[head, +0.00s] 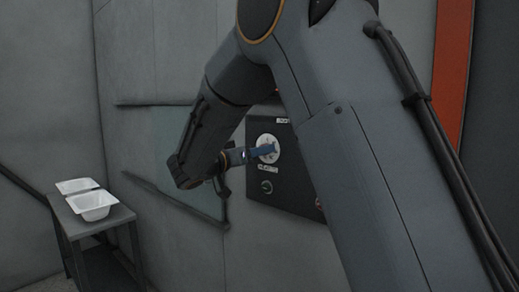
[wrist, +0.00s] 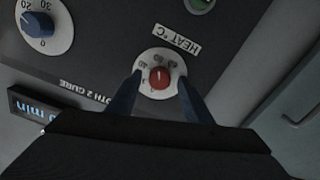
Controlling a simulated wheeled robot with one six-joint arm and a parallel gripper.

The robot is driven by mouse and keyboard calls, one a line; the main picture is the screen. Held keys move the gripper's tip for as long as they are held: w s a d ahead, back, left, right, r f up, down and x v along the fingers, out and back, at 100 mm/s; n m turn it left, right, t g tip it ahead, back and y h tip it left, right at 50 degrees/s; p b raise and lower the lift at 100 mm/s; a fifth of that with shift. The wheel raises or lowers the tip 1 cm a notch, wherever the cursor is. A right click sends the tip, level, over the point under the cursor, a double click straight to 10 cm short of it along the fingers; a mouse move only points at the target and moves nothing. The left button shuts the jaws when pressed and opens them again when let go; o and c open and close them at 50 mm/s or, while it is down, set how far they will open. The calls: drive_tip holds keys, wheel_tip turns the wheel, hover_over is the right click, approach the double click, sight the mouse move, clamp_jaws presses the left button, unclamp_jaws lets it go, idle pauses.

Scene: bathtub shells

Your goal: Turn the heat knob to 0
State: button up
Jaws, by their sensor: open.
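The heat knob (wrist: 160,77) is a red knob on a round white dial marked with small numbers, under an upside-down "HEAT °C" label in the wrist view. I cannot tell where its pointer stands. My gripper (wrist: 159,82) is open, with one dark blue finger on each side of the knob. I cannot tell whether the fingers touch it. In the head view my gripper (head: 263,151) is in front of the white heat dial (head: 267,140) and hides the red knob.
The dark control panel (head: 288,178) also has a green round part (head: 267,187). A blue knob (wrist: 39,24) and a lit display (wrist: 30,110) show in the wrist view.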

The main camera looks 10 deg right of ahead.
drive_tip(key=shift+w+d, duration=0.15)
drive_tip(key=shift+d, duration=0.1)
drive_tip(key=c, duration=1.1)
drive_tip(key=shift+o, duration=0.2)
